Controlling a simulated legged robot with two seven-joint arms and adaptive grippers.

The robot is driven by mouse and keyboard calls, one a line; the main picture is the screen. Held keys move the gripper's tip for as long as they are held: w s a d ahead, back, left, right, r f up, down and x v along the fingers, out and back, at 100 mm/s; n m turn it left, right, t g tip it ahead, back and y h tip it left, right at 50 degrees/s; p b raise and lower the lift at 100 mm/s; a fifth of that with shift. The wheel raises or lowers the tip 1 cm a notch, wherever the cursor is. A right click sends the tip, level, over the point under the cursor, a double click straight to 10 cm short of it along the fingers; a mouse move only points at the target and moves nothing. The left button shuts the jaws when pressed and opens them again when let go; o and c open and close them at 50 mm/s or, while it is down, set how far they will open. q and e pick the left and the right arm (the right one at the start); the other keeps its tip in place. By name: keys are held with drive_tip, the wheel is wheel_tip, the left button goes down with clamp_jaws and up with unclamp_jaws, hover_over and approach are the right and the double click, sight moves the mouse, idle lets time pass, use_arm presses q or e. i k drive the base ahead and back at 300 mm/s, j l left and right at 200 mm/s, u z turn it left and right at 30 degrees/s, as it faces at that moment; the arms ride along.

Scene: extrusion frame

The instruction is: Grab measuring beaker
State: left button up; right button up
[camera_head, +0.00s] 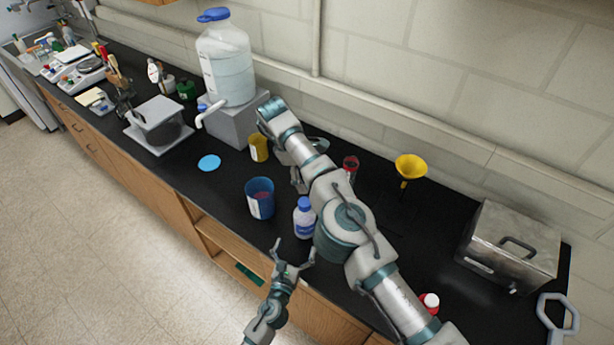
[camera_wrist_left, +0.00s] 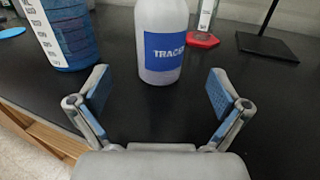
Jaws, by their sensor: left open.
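A blue measuring beaker (camera_head: 260,199) with a white scale stands upright on the black bench. It shows at the upper left of the left wrist view (camera_wrist_left: 68,38), cut off by the edge. A smaller yellow beaker (camera_head: 259,149) stands farther back. My left gripper (camera_head: 292,250) is open and empty at the bench's front edge. In the wrist view its fingers (camera_wrist_left: 160,92) are spread, facing a white bottle (camera_wrist_left: 160,40) with a blue label; the beaker is left of them. The bottle also shows in the head view (camera_head: 304,218).
A large arm link of mine crosses the bench. A red-based cylinder (camera_head: 350,166) and yellow funnel (camera_head: 410,167) stand behind it. A metal box (camera_head: 510,245) is at right. A water jug (camera_head: 225,65) stands at the back.

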sight(264, 209)
drive_tip(key=k+j, duration=0.2)
drive_tip(key=k, duration=0.3)
drive_tip(key=k+j, duration=0.2)
drive_tip(key=k, duration=0.25)
